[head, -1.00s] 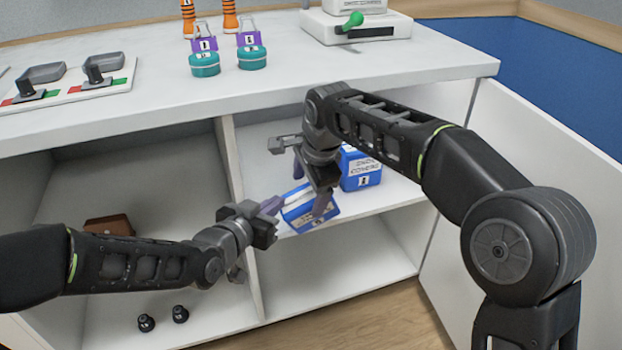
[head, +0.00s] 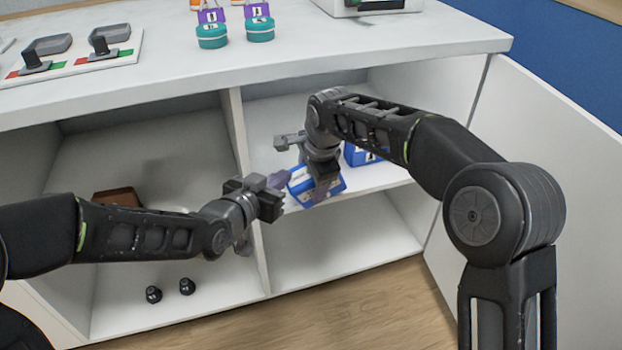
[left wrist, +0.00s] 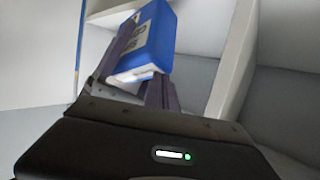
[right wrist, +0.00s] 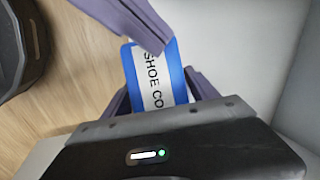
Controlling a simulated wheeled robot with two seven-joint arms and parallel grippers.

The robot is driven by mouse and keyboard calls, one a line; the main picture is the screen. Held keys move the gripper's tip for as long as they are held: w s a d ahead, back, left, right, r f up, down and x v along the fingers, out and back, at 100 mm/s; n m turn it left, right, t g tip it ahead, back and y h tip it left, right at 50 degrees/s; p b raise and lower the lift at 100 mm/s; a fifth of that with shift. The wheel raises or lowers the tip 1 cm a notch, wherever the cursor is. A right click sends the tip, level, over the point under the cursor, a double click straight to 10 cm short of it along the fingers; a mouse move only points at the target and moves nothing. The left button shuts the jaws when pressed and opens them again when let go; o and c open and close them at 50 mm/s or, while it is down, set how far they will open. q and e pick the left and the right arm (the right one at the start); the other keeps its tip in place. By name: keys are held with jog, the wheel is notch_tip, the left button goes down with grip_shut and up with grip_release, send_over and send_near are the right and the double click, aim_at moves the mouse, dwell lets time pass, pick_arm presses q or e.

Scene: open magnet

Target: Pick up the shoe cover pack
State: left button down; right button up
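The shoe cover pack (head: 331,187) is a blue box with a white label at the shelf's front edge, tilted in the head view. The right wrist view shows it close, with "SHOE CO" readable (right wrist: 153,85). My right gripper (right wrist: 160,80) has a finger at each side of the pack; whether they press on it is unclear. My left gripper (left wrist: 140,65) is open at the pack's left end, its fingers apart. One left finger crosses in front of the pack (left wrist: 155,38). In the head view the left gripper (head: 278,187) partly hides that end.
A second blue box (head: 362,155) stands behind on the same shelf (head: 385,180). The upright divider (head: 240,150) is close to my left gripper. A brown box (head: 118,197) and two small black objects (head: 170,291) are in the left compartment. The open door (head: 540,130) bounds the right.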

grip_shut()
pick_arm(q)
jog(key=shift+r, duration=0.3)
dwell(0.6)
pick_arm(e)
jog(key=shift+f, duration=0.1)
pick_arm(q)
jog(key=shift+r, duration=0.1)
jog(key=v, duration=0.7)
jog(key=shift+s, duration=0.25)
jog(key=shift+a, duration=0.15)
pick_arm(e)
jog(key=shift+f, duration=0.1)
